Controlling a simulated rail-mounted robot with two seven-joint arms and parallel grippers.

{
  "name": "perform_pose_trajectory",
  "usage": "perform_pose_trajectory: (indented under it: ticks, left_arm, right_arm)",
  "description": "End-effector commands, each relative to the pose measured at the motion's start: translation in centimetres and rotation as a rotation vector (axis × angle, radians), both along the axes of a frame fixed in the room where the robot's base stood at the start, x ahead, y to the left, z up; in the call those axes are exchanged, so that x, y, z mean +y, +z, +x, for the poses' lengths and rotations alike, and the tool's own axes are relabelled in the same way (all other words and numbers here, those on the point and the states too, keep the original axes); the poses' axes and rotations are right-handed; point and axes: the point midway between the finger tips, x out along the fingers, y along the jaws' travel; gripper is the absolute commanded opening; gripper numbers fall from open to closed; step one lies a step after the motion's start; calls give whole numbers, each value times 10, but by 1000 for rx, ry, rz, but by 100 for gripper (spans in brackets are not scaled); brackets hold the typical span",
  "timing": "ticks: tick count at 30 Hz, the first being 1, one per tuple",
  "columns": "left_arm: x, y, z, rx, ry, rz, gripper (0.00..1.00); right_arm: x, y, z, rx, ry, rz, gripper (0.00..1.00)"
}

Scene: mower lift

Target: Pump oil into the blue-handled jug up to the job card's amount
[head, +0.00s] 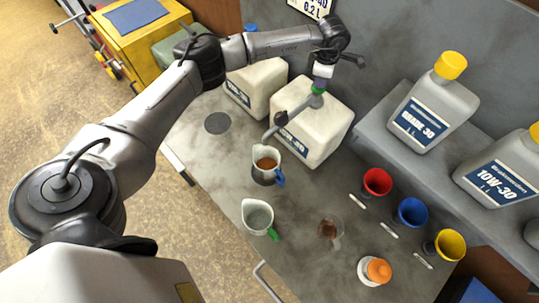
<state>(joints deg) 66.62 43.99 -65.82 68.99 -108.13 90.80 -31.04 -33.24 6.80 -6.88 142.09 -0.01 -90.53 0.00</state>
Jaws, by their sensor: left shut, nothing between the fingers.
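The blue-handled jug (266,164) stands upright on the grey bench with brown oil in it. The spout (272,131) of a pump ends above its mouth. The pump head (316,93), with a green ring, sits on the right-hand white container (318,118). My left gripper (322,73) is shut and empty, right over the pump head; I cannot tell whether it touches. The oil level against any marks is too small to read. My right gripper is not in view.
A second white container (255,85) stands left of the pumped one. A green-handled jug (258,216), a clear cup (330,230) and an orange-topped item (376,270) stand in front. Red (376,182), blue (411,212) and yellow (449,245) funnels line the right. Grey bottles (437,105) fill the shelf.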

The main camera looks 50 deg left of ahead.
Motion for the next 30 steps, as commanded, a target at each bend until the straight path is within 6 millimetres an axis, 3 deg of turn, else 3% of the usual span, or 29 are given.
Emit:
perform_pose_trajectory:
  ticks: [30]
  left_arm:
    - [0, 59, 0, 0, 1, 0, 0]
  right_arm:
    - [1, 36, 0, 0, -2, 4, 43]
